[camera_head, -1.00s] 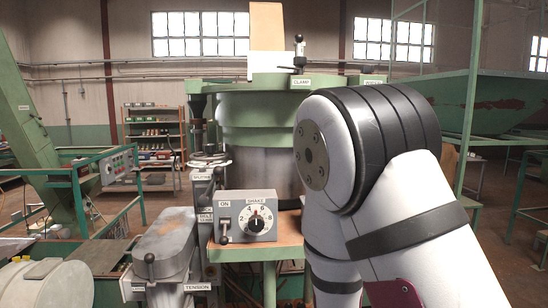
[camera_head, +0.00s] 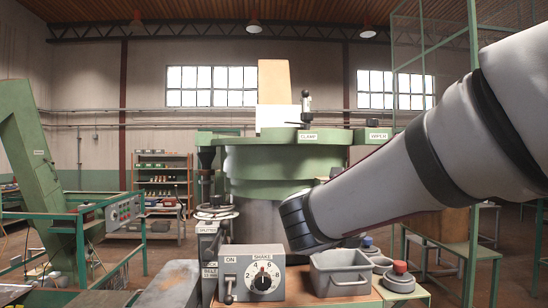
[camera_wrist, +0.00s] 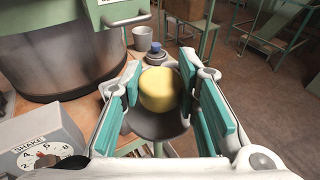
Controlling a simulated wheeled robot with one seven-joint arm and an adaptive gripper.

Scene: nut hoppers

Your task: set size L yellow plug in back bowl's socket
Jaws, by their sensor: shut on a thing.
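In the wrist view a rounded yellow plug (camera_wrist: 158,90) sits between the teal pads of my gripper (camera_wrist: 160,86), which is shut on it. A dark grey round surface (camera_wrist: 155,124) shows just below the plug; I cannot tell whether they touch. A blue-topped piece (camera_wrist: 155,50) stands beyond the plug, near a grey cup (camera_wrist: 143,38). In the head view the blue-topped piece (camera_head: 367,242) is behind a red-topped piece (camera_head: 400,270). My gripper and the yellow plug are hidden there. I cannot make out the back bowl's socket or any size mark.
A control box with a SHAKE dial (camera_head: 252,273) and a grey bin (camera_head: 341,277) stand on the bench front. The large green hopper (camera_head: 285,165) rises behind them. In the wrist view the hopper's metal wall (camera_wrist: 65,58) is close on the left.

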